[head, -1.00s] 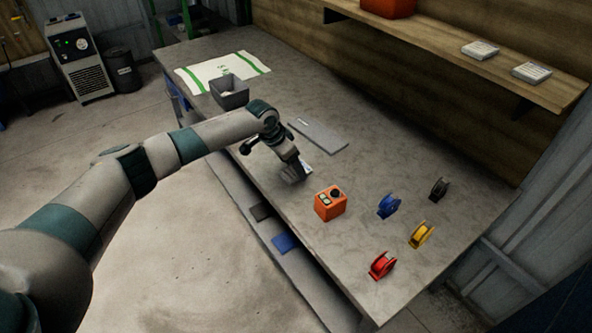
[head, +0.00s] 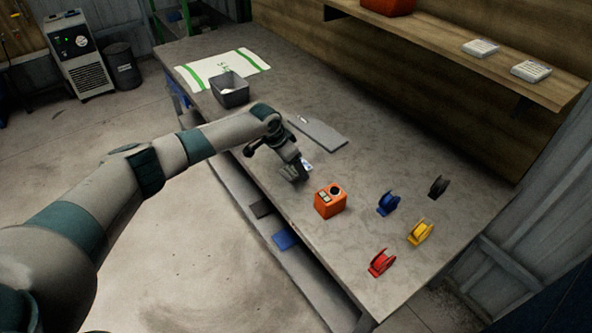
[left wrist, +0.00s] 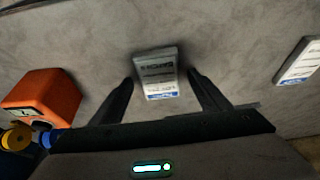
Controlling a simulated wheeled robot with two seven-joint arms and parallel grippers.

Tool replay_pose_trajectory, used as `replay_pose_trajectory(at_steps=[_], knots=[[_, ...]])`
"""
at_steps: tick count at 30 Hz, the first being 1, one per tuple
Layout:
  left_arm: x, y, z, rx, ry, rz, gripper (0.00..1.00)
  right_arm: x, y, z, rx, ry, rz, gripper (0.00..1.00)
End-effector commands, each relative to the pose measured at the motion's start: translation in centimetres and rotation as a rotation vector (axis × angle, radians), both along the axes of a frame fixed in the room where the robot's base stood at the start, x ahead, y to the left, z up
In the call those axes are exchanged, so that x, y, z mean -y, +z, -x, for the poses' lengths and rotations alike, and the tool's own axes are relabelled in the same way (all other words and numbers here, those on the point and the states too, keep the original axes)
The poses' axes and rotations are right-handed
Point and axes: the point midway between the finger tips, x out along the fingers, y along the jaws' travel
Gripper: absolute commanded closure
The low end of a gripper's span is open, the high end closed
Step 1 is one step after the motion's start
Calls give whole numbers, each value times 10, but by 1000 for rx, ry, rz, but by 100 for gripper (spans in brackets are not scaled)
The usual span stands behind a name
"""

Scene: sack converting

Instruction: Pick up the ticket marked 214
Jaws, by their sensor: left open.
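In the left wrist view, a small grey and white ticket (left wrist: 156,72) with a blue strip lies on the worktable (left wrist: 225,32), between the fingers of my open left gripper (left wrist: 158,82). Its print is too small to read, so I cannot tell whether it says 214. A similar ticket (left wrist: 298,62) lies at the right edge of that view, outside the fingers. In the head view, my left gripper (head: 297,174) points down close over the table, and part of a white ticket (head: 306,165) shows beside it. My right gripper is not in view.
An orange box (head: 330,201) stands just right of my left gripper. Blue (head: 388,204), yellow (head: 420,232), red (head: 381,263) and black (head: 438,187) reels stand farther right. A flat grey board (head: 322,138) lies behind. A grey bin (head: 230,90) and a white sack (head: 222,68) are at the far left.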

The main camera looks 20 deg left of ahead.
Motion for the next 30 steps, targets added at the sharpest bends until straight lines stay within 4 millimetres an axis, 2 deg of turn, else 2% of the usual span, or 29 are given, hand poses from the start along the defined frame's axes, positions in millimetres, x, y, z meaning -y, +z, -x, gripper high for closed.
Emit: replay_pose_trajectory(at_steps=[1,2,7,20,25,29,30], knots=[[0,-1,0,0,0,0,30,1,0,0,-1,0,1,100],[0,-1,0,0,0,0,34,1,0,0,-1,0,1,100],[0,-1,0,0,0,0,75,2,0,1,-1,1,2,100],[0,3,-1,2,-1,1,75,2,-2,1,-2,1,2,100],[1,18,-1,3,-2,1,75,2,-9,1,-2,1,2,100],[0,39,-1,5,-2,1,75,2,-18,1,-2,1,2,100],[7,44,1,3,-5,2,75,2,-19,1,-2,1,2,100]])
